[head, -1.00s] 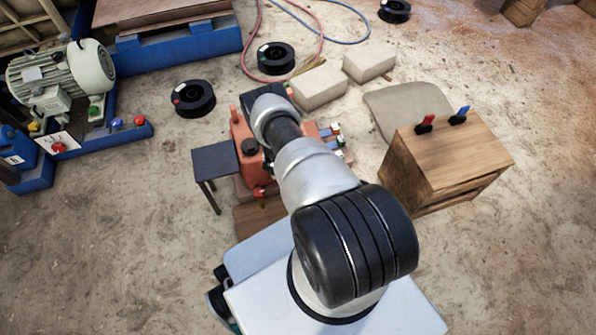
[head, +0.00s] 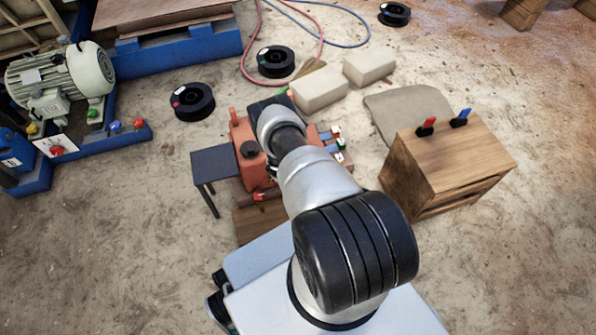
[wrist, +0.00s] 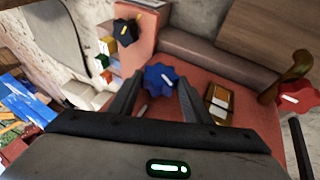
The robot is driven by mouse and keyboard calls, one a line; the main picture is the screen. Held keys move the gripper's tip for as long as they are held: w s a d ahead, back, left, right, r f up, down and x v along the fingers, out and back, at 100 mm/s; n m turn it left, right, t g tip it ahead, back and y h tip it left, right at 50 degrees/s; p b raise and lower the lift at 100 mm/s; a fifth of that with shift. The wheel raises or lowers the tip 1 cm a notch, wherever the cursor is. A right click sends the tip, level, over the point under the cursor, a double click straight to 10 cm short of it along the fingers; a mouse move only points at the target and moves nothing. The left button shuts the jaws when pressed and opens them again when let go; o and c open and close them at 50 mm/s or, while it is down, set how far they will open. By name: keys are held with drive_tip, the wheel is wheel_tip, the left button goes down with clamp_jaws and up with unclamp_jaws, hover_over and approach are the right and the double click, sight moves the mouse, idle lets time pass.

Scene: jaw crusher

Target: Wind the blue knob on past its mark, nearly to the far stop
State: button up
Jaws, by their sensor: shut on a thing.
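The blue knob (wrist: 160,77) is a lobed knob with a pale pointer line, on a red panel (wrist: 258,125) in the wrist view. My gripper (wrist: 158,82) has one finger on each side of it and is shut on it. A short pale line (wrist: 142,108) lies on the panel below the knob; I cannot tell if it is the mark. In the head view my arm hides the blue knob and the gripper, over the red machine (head: 262,172).
In the wrist view a black knob (wrist: 125,31) stands at upper left, a brass-coloured switch (wrist: 219,101) right of the blue knob, and a red knob (wrist: 299,97) at far right. In the head view a dark side table (head: 216,163) and a wooden cabinet (head: 455,150) flank the machine.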

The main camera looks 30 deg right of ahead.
drive_tip(key=shift+d+r+p, duration=0.1)
drive_tip(key=shift+r+p, duration=0.05)
drive_tip(key=shift+p, duration=0.2)
drive_tip(key=shift+s+d+r+y+p, duration=0.1)
drive_tip(key=shift+s+d+y+p, duration=0.1)
drive_tip(key=shift+y+p, duration=0.5)
drive_tip(key=shift+d+m+t+y, duration=0.25)
drive_tip(key=shift+m+t+y, duration=0.15)
drive_tip(key=shift+y, duration=0.3)
drive_tip(key=shift+d+f+m+t+y+b, duration=0.2)
drive_tip(key=shift+y+b, duration=0.2)
drive_tip(key=shift+y, duration=0.15)
drive_tip(key=shift+d+f+m+t+y+b, duration=0.15)
drive_tip(key=shift+y+b, duration=0.2)
drive_tip(key=shift+y, duration=0.2)
drive_tip(key=shift+d+r+t+y+b, duration=0.1)
drive_tip(key=shift+t+y+b, duration=0.3)
drive_tip(key=shift+y, duration=1.4)
drive_tip(key=o, duration=1.1)
drive_tip(key=shift+c, duration=0.2)
